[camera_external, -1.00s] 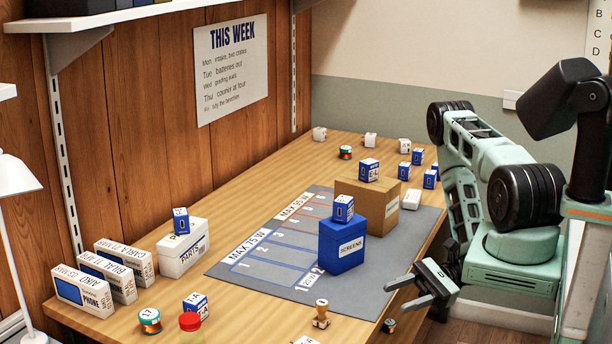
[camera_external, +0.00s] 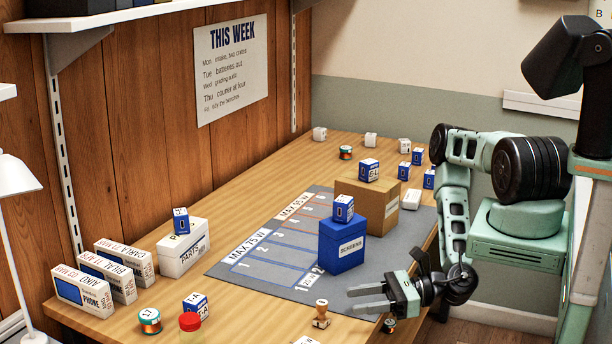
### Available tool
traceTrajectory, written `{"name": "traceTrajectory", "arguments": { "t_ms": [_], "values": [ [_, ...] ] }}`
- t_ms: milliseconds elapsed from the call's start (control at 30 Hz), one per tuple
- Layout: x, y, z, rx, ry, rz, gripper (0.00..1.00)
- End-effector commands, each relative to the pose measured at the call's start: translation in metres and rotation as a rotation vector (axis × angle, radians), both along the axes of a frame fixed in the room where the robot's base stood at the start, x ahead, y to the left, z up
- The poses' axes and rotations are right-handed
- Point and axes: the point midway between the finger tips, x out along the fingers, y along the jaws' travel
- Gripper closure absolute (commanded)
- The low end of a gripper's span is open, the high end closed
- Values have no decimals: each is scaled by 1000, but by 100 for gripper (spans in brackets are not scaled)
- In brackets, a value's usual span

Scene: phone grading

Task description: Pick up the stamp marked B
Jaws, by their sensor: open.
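A stamp (camera_external: 321,314) with a wooden handle stands upright on the table near the front edge, below the grey mat (camera_external: 225,266). Its letter is too small to read. My gripper (camera_external: 352,300) is open and empty. Its two fingers point left, above the mat's front right corner, a short way to the right of the stamp. The gap between the fingers shows nothing held. No other stamp is clear in this view.
A blue SCREENS box (camera_external: 343,248) with a small box on it stands just behind my gripper. A dark cylinder (camera_external: 389,325) is under the gripper. A brown box (camera_external: 383,220) is farther back.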

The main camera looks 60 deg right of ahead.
Motion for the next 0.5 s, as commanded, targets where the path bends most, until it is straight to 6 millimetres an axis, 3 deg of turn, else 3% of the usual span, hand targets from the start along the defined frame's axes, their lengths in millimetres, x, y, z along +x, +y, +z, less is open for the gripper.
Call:
{"name": "traceTrajectory", "arguments": {
  "t_ms": [233,500],
  "values": [
    [15,11,1,1,1,1,53],
    [45,32,0,0,0,2,53]
  ]
}}
